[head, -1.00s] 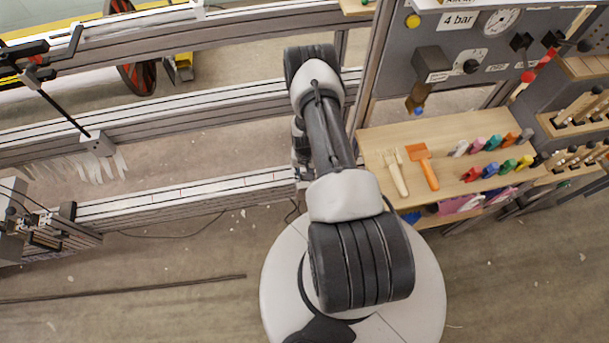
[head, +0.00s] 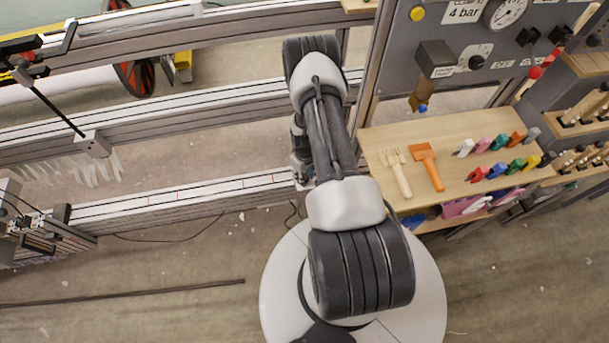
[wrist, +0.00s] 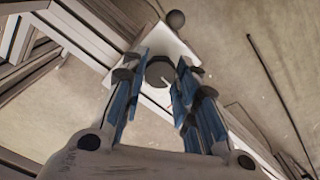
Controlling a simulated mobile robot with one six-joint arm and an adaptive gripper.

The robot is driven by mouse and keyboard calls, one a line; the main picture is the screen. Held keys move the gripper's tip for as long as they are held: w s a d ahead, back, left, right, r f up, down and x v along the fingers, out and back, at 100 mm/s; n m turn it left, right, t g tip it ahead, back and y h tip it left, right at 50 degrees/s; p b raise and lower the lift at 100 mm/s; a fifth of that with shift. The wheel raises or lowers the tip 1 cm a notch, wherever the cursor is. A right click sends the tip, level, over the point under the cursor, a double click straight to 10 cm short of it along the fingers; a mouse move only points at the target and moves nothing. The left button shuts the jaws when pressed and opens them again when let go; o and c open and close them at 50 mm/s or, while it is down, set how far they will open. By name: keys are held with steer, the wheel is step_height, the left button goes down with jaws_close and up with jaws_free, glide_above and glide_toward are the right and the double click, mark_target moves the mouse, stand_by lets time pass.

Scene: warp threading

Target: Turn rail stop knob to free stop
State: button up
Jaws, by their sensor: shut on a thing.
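The rail stop knob (wrist: 159,74) is a round dark grey disc with a light line on its face, in front of a white plate (wrist: 178,48) in the wrist view. My gripper (wrist: 163,68) has its blue-padded fingers on both sides of the knob and is shut on it. The light line on the knob runs at a slant. In the head view my arm covers the knob, and the gripper cannot be made out there. The rail (head: 180,196) runs left from behind my arm.
A wooden shelf (head: 440,143) with combs and coloured clips stands right of my arm, below a grey panel with a gauge (head: 504,12). A dark ball (wrist: 176,18) sits beyond the plate in the wrist view. The floor at lower left holds a thin rod (head: 130,292).

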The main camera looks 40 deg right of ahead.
stand_by(0.4)
steer(key=o, duration=1.1)
steer(key=shift+c, duration=0.2)
step_height(320, 180, up, 12)
stand_by(0.4)
